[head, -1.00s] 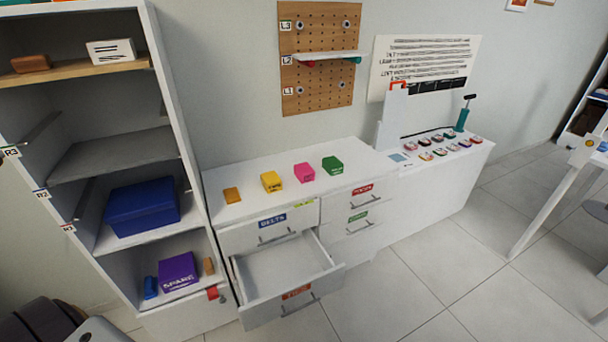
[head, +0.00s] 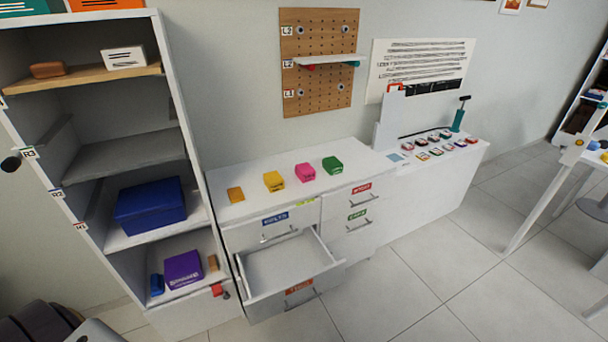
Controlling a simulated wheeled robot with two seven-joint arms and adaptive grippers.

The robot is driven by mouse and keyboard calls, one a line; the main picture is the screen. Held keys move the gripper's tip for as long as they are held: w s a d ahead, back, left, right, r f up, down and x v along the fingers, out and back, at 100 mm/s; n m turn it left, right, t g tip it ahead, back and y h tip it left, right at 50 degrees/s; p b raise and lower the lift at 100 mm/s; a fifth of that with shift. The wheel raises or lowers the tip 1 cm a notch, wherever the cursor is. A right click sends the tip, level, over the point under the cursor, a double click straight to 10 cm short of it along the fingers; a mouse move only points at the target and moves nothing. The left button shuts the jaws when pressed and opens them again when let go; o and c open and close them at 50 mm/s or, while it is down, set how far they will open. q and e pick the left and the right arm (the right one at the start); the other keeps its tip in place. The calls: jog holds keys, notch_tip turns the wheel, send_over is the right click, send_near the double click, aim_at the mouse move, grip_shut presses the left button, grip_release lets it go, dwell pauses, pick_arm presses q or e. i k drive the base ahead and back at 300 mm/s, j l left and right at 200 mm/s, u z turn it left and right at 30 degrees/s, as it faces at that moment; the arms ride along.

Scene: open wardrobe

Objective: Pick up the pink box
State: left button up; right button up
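The pink box (head: 305,172) sits on top of the white drawer cabinet (head: 236,208), between a yellow box (head: 273,181) on its left and a green box (head: 332,165) on its right. It is apart from both. Neither of my grippers shows in the head view, so I cannot see whether they are open or shut.
An orange block (head: 235,194) lies at the cabinet top's left. A lower drawer (head: 290,262) stands open and empty. The wardrobe shelf unit (head: 186,135) rises at left with a blue box (head: 150,206) and purple box (head: 184,269). Floor (head: 430,265) at right is clear.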

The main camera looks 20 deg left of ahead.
aim_at(305, 172)
jog(key=i+j+u, duration=0.2)
jog(key=j+u, duration=0.3)
jog(key=i+j+u, duration=0.3)
jog(key=j+u, duration=0.15)
jog(key=i+j+u, duration=0.35)
jog(key=u, duration=0.15)
